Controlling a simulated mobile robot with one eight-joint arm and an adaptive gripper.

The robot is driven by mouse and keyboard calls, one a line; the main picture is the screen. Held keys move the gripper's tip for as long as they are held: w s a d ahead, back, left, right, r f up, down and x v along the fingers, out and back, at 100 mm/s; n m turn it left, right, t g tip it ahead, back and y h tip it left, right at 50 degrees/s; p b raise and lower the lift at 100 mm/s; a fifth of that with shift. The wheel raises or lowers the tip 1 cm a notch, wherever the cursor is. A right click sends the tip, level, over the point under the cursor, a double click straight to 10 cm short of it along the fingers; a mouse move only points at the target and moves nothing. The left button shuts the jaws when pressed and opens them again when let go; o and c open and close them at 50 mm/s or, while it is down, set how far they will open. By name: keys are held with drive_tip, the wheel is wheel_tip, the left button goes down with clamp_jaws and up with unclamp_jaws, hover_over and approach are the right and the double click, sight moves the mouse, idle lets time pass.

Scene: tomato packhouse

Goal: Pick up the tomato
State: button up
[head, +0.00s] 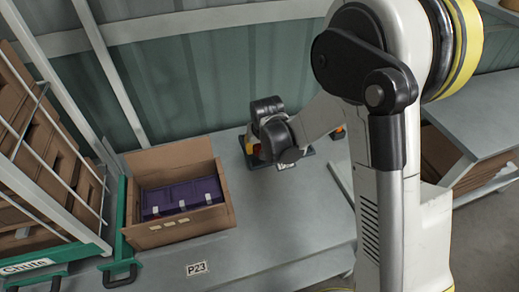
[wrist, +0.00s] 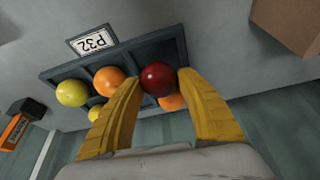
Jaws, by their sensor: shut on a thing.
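A dark red tomato (wrist: 158,78) sits between the two yellow fingers of my gripper (wrist: 160,84) in the wrist view. The fingers are shut on its sides. Behind it is a dark blue compartment tray (wrist: 152,48); I cannot tell whether the tomato is clear of the tray. The tray also holds an orange tomato (wrist: 109,80), a yellow one (wrist: 72,93), a smaller yellow one (wrist: 96,113) and another orange one (wrist: 172,103) partly hidden behind the red one. In the head view my gripper is over the tray (head: 308,152), with its fingertips largely hidden.
A cardboard box (head: 170,158) with a purple crate (head: 180,194) inside stands left of the tray on the grey table (head: 285,225). A green-framed chute (head: 60,255) is at far left. An orange and black tool (wrist: 18,125) lies beside the tray. The front table is clear.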

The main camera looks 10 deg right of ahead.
wheel_tip(320, 180, up, 2)
drive_tip(key=shift+r+p, duration=0.15)
drive_tip(key=shift+p, duration=0.3)
drive_tip(key=s+d+r+m+p, duration=0.1)
drive_tip(key=s+d+r, duration=0.4)
drive_tip(key=s+d, duration=0.6)
drive_tip(key=shift+s+d+p, duration=0.25)
drive_tip(key=shift+d+p, duration=0.4)
drive_tip(key=shift+p, duration=0.15)
drive_tip(key=shift+r, duration=0.1)
